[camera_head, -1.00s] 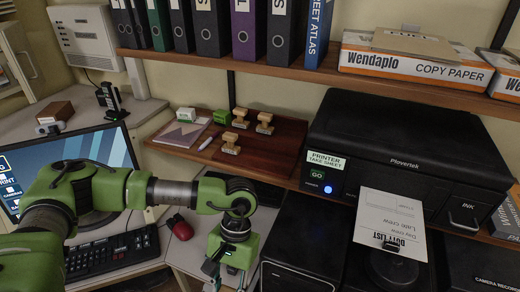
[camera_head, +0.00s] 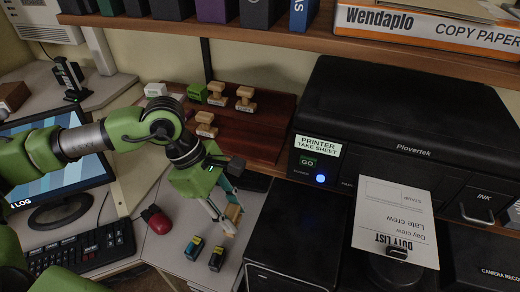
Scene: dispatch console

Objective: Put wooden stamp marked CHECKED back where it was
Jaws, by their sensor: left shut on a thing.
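My left gripper (camera_head: 226,212) comes in from the left and points down over the light desk between the red mouse and the black cabinet. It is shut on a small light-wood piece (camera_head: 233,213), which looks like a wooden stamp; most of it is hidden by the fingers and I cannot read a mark. Three wooden stamps stand on the dark red-brown wooden board (camera_head: 262,140): a front one (camera_head: 206,125), a back left one (camera_head: 217,93) and a back right one (camera_head: 245,98). Their labels are too small to read. My right gripper is not in view.
Two small dark items with coloured tops (camera_head: 194,247) lie on the desk below the gripper. The black printer (camera_head: 400,135) and black cabinet (camera_head: 297,240) stand right. A green block (camera_head: 197,92) is behind my arm.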

